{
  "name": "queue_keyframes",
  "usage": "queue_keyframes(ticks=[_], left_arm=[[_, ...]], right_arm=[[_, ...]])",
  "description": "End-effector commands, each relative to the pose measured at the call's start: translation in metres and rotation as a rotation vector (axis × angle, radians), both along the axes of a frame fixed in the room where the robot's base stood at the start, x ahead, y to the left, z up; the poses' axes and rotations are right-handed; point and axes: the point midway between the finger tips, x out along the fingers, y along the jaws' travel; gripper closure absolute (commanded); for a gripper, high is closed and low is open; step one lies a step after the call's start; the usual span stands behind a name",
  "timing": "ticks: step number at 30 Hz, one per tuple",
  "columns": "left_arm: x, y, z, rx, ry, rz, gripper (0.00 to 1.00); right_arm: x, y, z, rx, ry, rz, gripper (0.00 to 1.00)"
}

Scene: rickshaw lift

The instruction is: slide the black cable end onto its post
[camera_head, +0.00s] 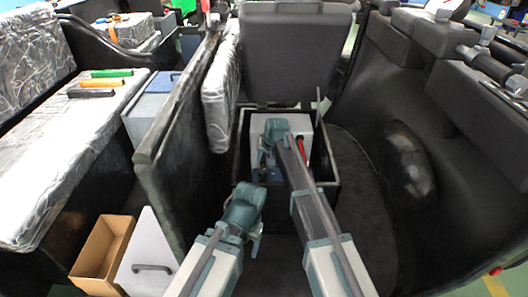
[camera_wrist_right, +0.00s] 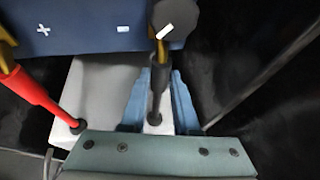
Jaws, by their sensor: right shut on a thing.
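In the right wrist view, my right gripper (camera_wrist_right: 158,98) is shut on the black cable (camera_wrist_right: 157,80), which stands between its two blue fingers. The round black cable end (camera_wrist_right: 176,18) is at the cable's top, over the edge of the blue battery (camera_wrist_right: 85,27). The battery has white plus and minus marks. The post under the cable end is hidden, so I cannot tell whether they touch. In the head view my right gripper (camera_head: 266,160) reaches down into the open box. My left gripper (camera_head: 245,215) is in front of the box; its jaws are unclear.
A red cable (camera_wrist_right: 35,95) runs beside the battery on the left. The dark box walls (camera_head: 333,185) close around my right gripper. A dark panel (camera_head: 180,130) stands to the left. Coloured-handled tools (camera_head: 105,80) lie on the silver-covered seat, and a cardboard box (camera_head: 100,255) sits below.

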Motion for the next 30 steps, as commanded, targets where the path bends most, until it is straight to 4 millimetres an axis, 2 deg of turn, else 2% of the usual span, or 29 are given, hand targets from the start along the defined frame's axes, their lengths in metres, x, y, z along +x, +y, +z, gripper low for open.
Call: queue_keyframes(ticks=[1,8,9,13,14,24,30], left_arm=[[0.0,0.0,0.0,0.0,0.0,0.0,0.29],[0.0,0.0,0.0,0.0,0.0,0.0,0.29],[0.0,0.0,0.0,0.0,0.0,0.0,0.29],[0.0,0.0,0.0,0.0,0.0,0.0,0.29],[0.0,0.0,0.0,0.0,0.0,0.0,0.29],[0.0,0.0,0.001,0.0,0.0,0.0,0.29],[0.0,0.0,0.011,-0.002,0.001,0.0,0.29]], right_arm=[[-0.008,0.0,0.0,0.0,0.002,0.0,1.0],[-0.007,0.0,-0.001,0.0,0.006,0.001,1.0],[-0.007,0.0,-0.001,0.0,0.006,0.001,0.67],[-0.007,0.0,0.0,0.0,0.004,0.001,0.44],[-0.006,0.0,0.0,0.0,0.004,0.001,0.41],[-0.005,0.0,0.001,0.0,0.001,0.0,0.41],[-0.009,-0.002,0.011,0.0,0.001,0.0,0.41]])
